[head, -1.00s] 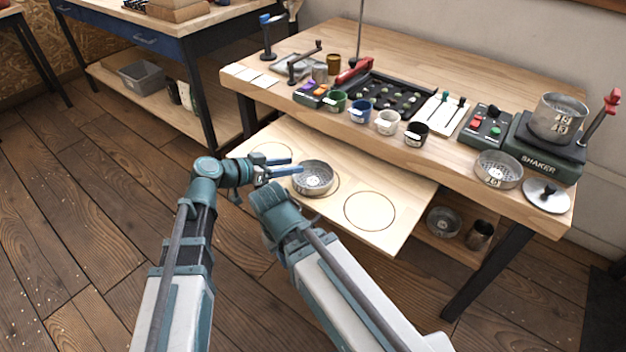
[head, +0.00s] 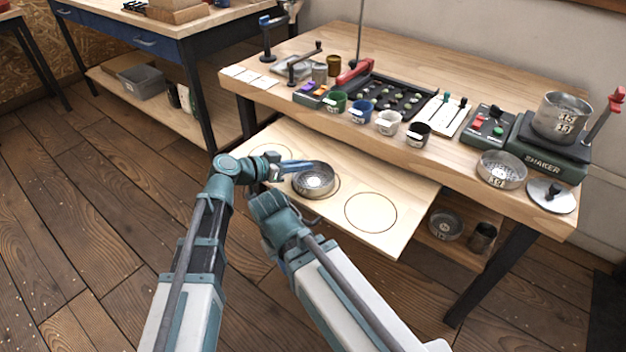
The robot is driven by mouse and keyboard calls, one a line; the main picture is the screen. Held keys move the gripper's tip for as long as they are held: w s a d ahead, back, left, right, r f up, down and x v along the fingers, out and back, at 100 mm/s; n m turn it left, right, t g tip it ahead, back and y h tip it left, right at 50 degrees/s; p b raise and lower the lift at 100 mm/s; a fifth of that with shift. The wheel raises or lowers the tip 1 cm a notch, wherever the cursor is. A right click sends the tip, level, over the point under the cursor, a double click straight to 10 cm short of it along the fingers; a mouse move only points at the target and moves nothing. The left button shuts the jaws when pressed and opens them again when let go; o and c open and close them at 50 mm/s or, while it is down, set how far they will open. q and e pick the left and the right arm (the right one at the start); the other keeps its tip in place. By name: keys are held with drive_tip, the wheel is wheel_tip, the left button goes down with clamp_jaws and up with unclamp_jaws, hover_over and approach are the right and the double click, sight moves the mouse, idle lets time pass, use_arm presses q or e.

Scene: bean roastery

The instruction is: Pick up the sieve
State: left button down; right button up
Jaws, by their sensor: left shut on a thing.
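A round metal sieve (head: 316,186) sits on the pull-out board (head: 287,135), over the middle drawn circle. My left gripper (head: 304,166) reaches it from the left, its blue fingers shut on the sieve's rim. I cannot tell whether the sieve is touching the board or slightly lifted. More sieves show: one on the bench front (head: 501,171), one on the lower shelf (head: 446,226), and a labelled stack (head: 561,117) on the shaker (head: 551,150). My right arm ends just below the sieve, but its gripper fingers do not show.
A lid (head: 550,196) lies at the bench's right corner. The board's right circle (head: 370,211) is empty.

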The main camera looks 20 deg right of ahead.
use_arm(q)
drive_tip(key=shift+r, duration=0.1)
idle(0.3)
wheel_tip(320, 180, up, 10)
drive_tip(key=p, duration=1)
